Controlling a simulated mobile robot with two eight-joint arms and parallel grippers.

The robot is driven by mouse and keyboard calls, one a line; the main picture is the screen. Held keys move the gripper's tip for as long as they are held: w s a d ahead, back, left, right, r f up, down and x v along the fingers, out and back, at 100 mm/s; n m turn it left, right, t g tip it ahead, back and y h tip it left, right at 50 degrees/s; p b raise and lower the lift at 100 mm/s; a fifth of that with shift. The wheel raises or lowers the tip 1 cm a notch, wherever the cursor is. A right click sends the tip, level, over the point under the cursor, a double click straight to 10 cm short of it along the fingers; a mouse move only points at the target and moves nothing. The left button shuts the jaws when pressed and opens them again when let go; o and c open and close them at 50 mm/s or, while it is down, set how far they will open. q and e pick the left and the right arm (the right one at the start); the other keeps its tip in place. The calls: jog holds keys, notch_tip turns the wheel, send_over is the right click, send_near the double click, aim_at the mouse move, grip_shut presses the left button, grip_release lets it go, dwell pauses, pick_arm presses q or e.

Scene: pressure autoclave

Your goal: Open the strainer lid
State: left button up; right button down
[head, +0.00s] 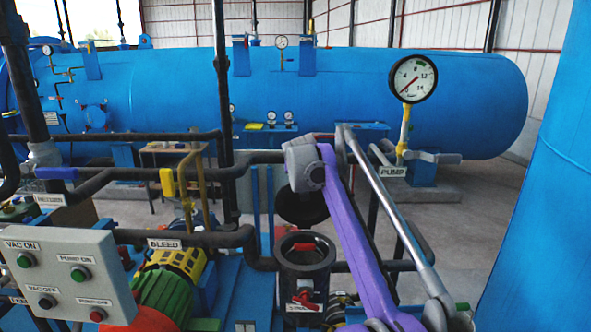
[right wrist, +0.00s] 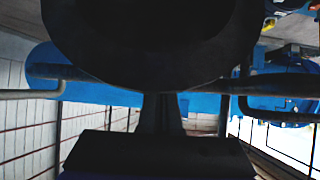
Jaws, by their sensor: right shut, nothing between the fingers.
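The strainer (head: 305,283) is a dark upright cylinder at the lower middle of the head view. Its round mouth is uncovered and something red shows inside. The strainer lid (head: 302,209) is a black disc standing raised just above and behind the mouth. In the right wrist view the lid (right wrist: 150,40) appears as a large dark disc filling the upper middle. My right gripper (right wrist: 163,105) is shut and empty, its fingers reaching up to the disc's lower edge; I cannot tell whether they touch. In the head view this gripper is hidden behind my purple arm's grey joint. My left gripper is not in view.
A gauge (head: 413,79) on a yellow stem stands right of my arm, near the PUMP label. Dark pipes (head: 200,239) run left of the strainer. A control panel (head: 68,275) fills the lower left. The long blue autoclave (head: 370,95) lies behind.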

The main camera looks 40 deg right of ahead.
jog(key=shift+w+d+f, duration=0.2)
jog(key=shift+w+d, duration=0.05)
jog(key=shift+d, duration=0.25)
jog(key=shift+w+d+f, duration=0.2)
jog(key=shift+d, duration=0.25)
jog(key=shift+w+d+f, duration=0.1)
jog(key=shift+w+f, duration=0.05)
jog(key=shift+w, duration=0.05)
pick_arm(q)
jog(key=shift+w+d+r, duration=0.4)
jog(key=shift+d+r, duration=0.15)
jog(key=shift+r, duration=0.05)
pick_arm(e)
jog(key=shift+w+d, duration=0.1)
jog(key=shift+w, duration=0.05)
